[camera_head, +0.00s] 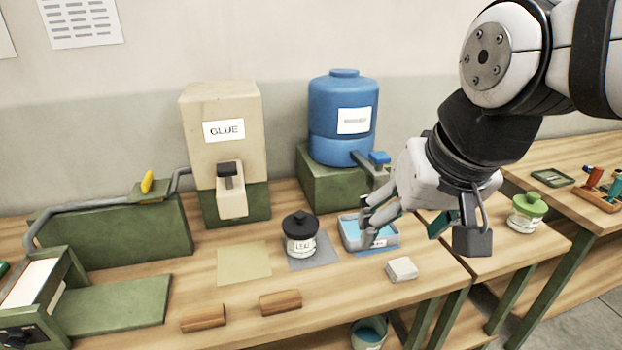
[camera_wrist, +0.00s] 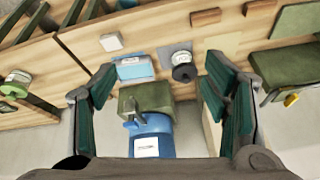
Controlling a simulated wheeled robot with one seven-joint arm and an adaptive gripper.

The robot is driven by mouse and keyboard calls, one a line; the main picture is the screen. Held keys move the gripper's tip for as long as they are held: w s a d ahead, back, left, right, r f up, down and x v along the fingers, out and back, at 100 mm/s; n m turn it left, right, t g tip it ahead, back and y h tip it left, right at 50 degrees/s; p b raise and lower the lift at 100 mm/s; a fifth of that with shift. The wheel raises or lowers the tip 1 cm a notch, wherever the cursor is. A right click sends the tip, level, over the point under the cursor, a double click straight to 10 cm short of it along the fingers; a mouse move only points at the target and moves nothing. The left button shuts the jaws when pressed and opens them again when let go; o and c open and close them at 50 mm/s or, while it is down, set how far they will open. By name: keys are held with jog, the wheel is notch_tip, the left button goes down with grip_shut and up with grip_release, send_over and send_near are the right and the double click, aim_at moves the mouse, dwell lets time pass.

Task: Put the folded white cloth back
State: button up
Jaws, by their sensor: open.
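The folded white cloth (camera_head: 401,269) looks like a small pale block and lies flat on the wooden bench, in front of the blue-and-white tray (camera_head: 352,242). In the wrist view the cloth (camera_wrist: 111,42) lies at the upper left, beside the tray (camera_wrist: 134,76). My gripper (camera_head: 418,228) is open and hangs above the bench near the tray's right side, apart from the cloth. In the wrist view the fingers of my gripper (camera_wrist: 160,72) are spread wide with nothing between them. In the head view one finger covers part of the tray.
A black-lidded jar (camera_head: 300,237) stands left of the tray on a grey mat. Behind are a blue tank (camera_head: 335,105) with a tap and a glue dispenser (camera_head: 222,150). Two wooden blocks lie at the front left. A green-lidded jar (camera_head: 526,212) stands at the right.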

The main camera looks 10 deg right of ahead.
jog(key=s+n, duration=0.1)
jog(key=s, duration=0.1)
jog(key=s+a+n, duration=0.1)
jog(key=s, duration=0.1)
jog(key=shift+f+t, duration=0.15)
jog(key=shift+t, duration=0.15)
